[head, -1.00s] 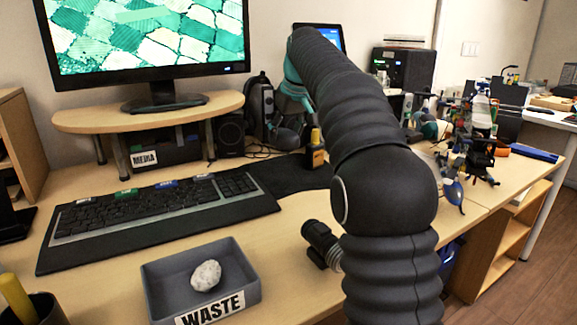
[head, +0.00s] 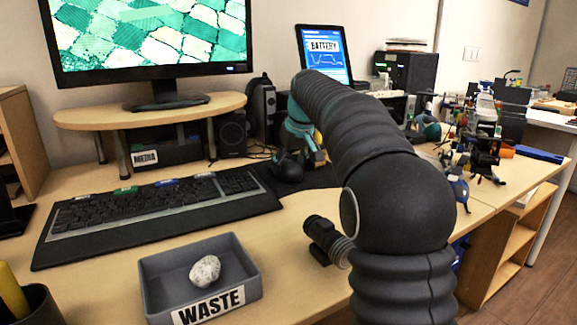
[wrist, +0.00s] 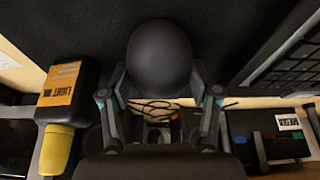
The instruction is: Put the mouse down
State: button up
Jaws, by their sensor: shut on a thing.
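The mouse is a dark, rounded shape (wrist: 160,58) in the middle of the wrist view, between the two fingers of my gripper (wrist: 161,88). My gripper is shut on it. In the head view the mouse (head: 287,168) shows low at the black mouse pad (head: 318,180), right of the keyboard. My gripper (head: 303,150) reaches down there, partly hidden by my arm. The mouse is over the pad; I cannot tell whether it touches it.
A black-and-yellow labelled item (wrist: 62,95) stands close beside my gripper. The keyboard (head: 155,212) lies to the left. A grey WASTE tray (head: 245,262) holding a pale lump (head: 205,270) is at the front. A tablet (head: 324,55) marked BATTERY stands behind.

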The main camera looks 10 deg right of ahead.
jog(key=shift+f, duration=0.1)
jog(key=o, duration=1.4)
jog(key=shift+c, duration=0.2)
jog(key=p+v, duration=0.2)
jog(key=v, duration=1)
